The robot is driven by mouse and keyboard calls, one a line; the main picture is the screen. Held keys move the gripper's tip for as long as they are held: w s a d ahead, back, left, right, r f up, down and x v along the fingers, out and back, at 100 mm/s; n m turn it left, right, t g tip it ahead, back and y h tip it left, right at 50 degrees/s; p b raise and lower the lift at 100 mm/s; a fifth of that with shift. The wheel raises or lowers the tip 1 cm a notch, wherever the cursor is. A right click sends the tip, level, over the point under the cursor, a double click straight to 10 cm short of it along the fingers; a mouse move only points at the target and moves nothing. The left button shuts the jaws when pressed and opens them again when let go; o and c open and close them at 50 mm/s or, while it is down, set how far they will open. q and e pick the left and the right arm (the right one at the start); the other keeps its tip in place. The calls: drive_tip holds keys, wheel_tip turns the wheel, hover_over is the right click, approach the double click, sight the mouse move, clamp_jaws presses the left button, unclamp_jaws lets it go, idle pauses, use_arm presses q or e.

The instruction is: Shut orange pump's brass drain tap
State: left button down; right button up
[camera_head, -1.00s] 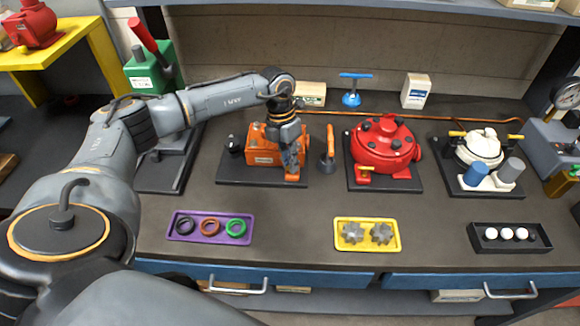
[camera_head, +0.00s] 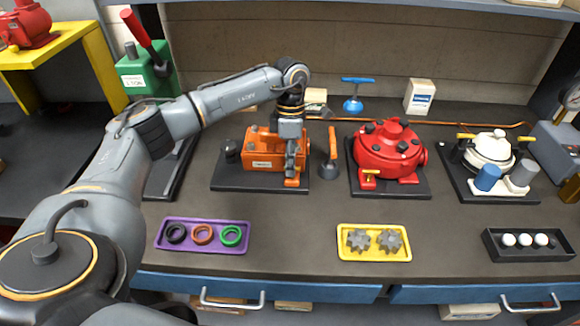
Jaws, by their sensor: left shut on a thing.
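The orange pump (camera_head: 261,161) sits on a dark base plate (camera_head: 232,180) at the back of the bench, left of the red pump. My left gripper (camera_head: 291,173) points down at the right front end of the orange pump, with its fingers close together. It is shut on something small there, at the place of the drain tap. The fingers hide the brass tap, so its handle angle cannot be seen. My right gripper is not in view.
The red pump (camera_head: 386,150) and a white pump (camera_head: 490,149) stand to the right. An upright orange-handled tool (camera_head: 330,158) stands close beside my gripper. A purple tray (camera_head: 203,248), yellow tray (camera_head: 346,254) and black tray (camera_head: 497,254) lie in front. The bench between is clear.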

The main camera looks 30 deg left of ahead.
use_arm(q)
drive_tip(key=shift+m, duration=0.3)
drive_tip(key=c, duration=1.4)
unclamp_jaws()
drive_tip(key=shift+r, duration=0.1)
drive_tip(key=r, duration=0.2)
drive_tip(key=w+r, duration=0.1)
drive_tip(key=r, duration=0.4)
drive_tip(key=shift+w+a+r, duration=0.15)
drive_tip(key=shift+a+r, duration=0.15)
drive_tip(key=shift+r, duration=0.1)
drive_tip(key=shift+f, duration=0.1)
